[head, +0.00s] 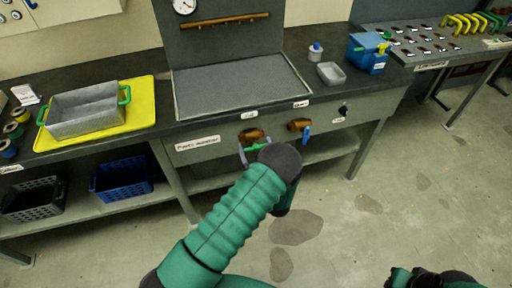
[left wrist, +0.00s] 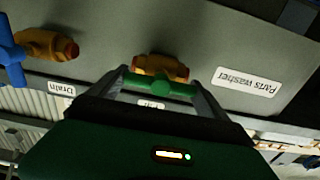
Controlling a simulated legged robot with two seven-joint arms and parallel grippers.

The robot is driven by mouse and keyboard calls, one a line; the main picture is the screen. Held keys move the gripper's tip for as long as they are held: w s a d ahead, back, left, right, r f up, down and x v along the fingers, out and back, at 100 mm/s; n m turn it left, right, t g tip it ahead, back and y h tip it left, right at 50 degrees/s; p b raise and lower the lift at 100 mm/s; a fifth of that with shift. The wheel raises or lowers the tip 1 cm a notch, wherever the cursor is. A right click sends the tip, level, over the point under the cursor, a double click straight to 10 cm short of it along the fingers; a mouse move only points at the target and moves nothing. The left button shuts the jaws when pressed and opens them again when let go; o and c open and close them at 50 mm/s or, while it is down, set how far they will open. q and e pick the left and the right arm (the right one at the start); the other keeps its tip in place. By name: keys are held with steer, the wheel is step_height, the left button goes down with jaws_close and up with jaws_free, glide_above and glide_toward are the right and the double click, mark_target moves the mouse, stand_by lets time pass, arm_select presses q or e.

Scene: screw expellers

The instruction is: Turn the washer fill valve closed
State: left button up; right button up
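The parts washer's fill valve has a brass body (head: 252,134) on the front panel, under the "Fill" label. Its green handle (head: 257,147) lies roughly level, along the body. The left wrist view, upside down, shows the brass body (left wrist: 160,66) and green handle (left wrist: 160,86). My left gripper (head: 256,152) is at the handle, its fingers spread wide, one at each end of it. I cannot tell whether both fingers touch it. My right gripper (head: 432,278) is partly visible as a dark shape at the bottom right, cut off by the frame; its fingers are unclear.
The drain valve (head: 299,125), with a blue handle (head: 307,135) hanging down, is just right of the fill valve. A dark knob (head: 343,110) is further right. A grey bin (head: 88,110) on a yellow tray (head: 141,119) stands at left.

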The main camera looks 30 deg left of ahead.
arm_select(q)
steer(key=c, duration=0.8)
steer(key=shift+m, duration=0.4)
steer(key=m, duration=0.3)
steer(key=shift+w+d+m+p, duration=0.1)
steer(key=shift+m+p, duration=0.2)
steer(key=shift+m, duration=0.1)
steer(key=m, duration=0.4)
steer(key=shift+d+f+m, duration=0.1)
steer(key=shift+m, duration=0.2)
steer(key=m, duration=0.4)
steer(key=shift+w+f, duration=0.1)
steer(key=m, duration=0.4)
steer(key=shift+f+m, duration=0.1)
steer(key=shift+m, duration=0.2)
steer(key=shift+d+m, duration=0.1)
steer(key=shift+m, duration=0.2)
